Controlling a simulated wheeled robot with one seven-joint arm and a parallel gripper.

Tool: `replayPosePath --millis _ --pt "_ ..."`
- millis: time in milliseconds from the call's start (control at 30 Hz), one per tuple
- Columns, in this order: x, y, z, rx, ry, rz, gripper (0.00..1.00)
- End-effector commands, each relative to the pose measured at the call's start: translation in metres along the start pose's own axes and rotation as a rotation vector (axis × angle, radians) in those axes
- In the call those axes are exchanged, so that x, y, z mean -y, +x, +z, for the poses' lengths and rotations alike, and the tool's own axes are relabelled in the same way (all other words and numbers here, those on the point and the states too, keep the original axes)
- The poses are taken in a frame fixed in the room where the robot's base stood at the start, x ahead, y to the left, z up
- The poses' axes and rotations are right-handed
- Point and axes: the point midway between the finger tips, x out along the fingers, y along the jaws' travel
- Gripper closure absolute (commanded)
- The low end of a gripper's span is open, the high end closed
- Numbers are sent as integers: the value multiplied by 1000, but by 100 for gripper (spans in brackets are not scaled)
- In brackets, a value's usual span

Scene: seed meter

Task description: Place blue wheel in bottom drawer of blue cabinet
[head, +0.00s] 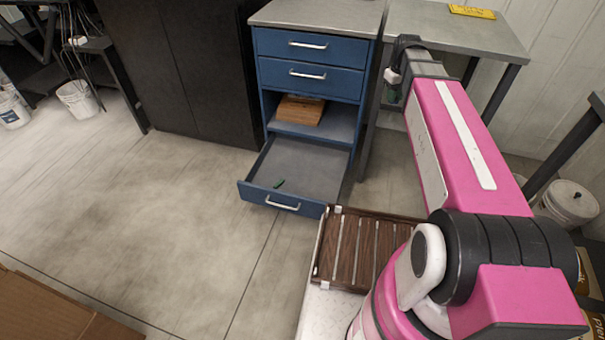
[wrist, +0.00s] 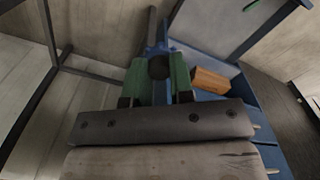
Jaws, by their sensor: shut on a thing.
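The blue cabinet (head: 310,75) stands at the centre back in the head view. Its bottom drawer (head: 310,170) is pulled open and a small green thing (head: 279,183) lies in it. My gripper (head: 392,92) is up to the right of the cabinet, beside the grey bench, away from the open drawer. In the wrist view my gripper (wrist: 159,78) has green fingers shut on a blue part with a dark round knob, which seems to be the blue wheel (wrist: 165,92). Its full shape is hidden by the fingers, and it cannot be made out in the head view.
A wooden block (head: 300,109) lies in the open space above the bottom drawer. A grey bench (head: 450,28) stands right of the cabinet, a dark cabinet (head: 195,70) left of it. A slatted wooden tray (head: 345,245) is in front.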

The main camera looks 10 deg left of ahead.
Motion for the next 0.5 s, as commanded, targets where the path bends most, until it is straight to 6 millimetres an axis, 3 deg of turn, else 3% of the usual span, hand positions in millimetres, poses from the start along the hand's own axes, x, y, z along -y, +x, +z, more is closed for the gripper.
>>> replayPosePath --millis 100,500 --pt "15 32 -24 2 -156 -1 100" --pt "75 140 -80 2 -686 -2 100"
